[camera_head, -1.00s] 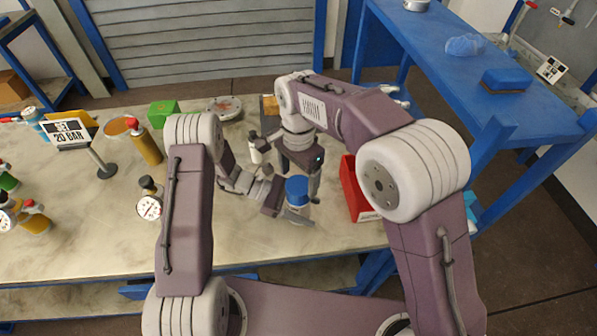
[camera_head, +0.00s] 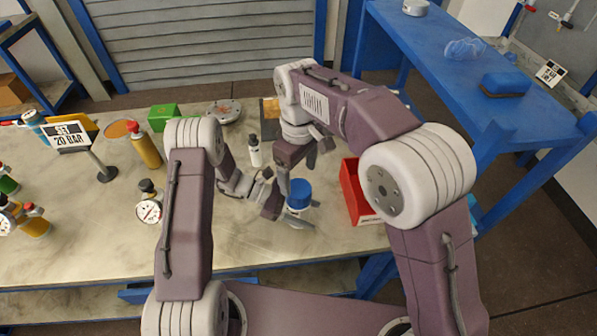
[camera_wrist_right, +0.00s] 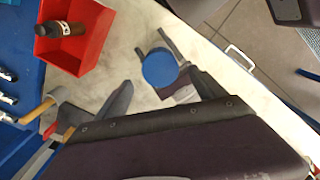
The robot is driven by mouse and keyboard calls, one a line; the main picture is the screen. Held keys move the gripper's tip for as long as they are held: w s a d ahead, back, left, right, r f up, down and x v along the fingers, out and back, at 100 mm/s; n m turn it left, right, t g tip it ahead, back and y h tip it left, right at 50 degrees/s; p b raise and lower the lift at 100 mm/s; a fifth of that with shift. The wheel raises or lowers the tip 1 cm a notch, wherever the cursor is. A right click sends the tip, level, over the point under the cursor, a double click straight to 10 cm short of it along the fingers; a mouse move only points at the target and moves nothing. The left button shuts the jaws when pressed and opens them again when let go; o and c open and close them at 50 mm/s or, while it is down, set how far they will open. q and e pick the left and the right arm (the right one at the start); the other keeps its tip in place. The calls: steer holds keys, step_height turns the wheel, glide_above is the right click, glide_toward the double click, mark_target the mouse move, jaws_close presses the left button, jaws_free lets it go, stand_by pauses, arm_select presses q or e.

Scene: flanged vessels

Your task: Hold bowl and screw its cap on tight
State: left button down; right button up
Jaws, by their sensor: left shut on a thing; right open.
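The bowl (camera_head: 297,209) stands on the bench, a small pale vessel with a round blue cap (camera_head: 299,190) on top. The cap also shows from above in the right wrist view (camera_wrist_right: 160,68), where it hides most of the bowl. My left gripper (camera_head: 287,211) is low at the bowl's side, shut on its body. Its fingers show beside the cap in the right wrist view (camera_wrist_right: 184,93). My right gripper (camera_head: 297,168) is open and empty, above and behind the cap. How tightly the cap sits cannot be told.
A red bin (camera_head: 356,192) stands right of the bowl, with a dark bottle (camera_wrist_right: 62,28) in it. A white bottle (camera_head: 254,152) stands behind my left gripper. A gauge (camera_head: 149,211), a sign (camera_head: 70,135) and several bottles stand to the left. The bench's front edge is close to the bowl.

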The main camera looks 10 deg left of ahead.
mark_target(299, 188)
steer(key=shift+f, duration=4)
steer(key=c, duration=1.5)
steer(key=o, duration=1.7)
steer(key=shift+r, duration=0.1)
step_height(299, 188, up, 12)
steer(key=shift+f, duration=0.1)
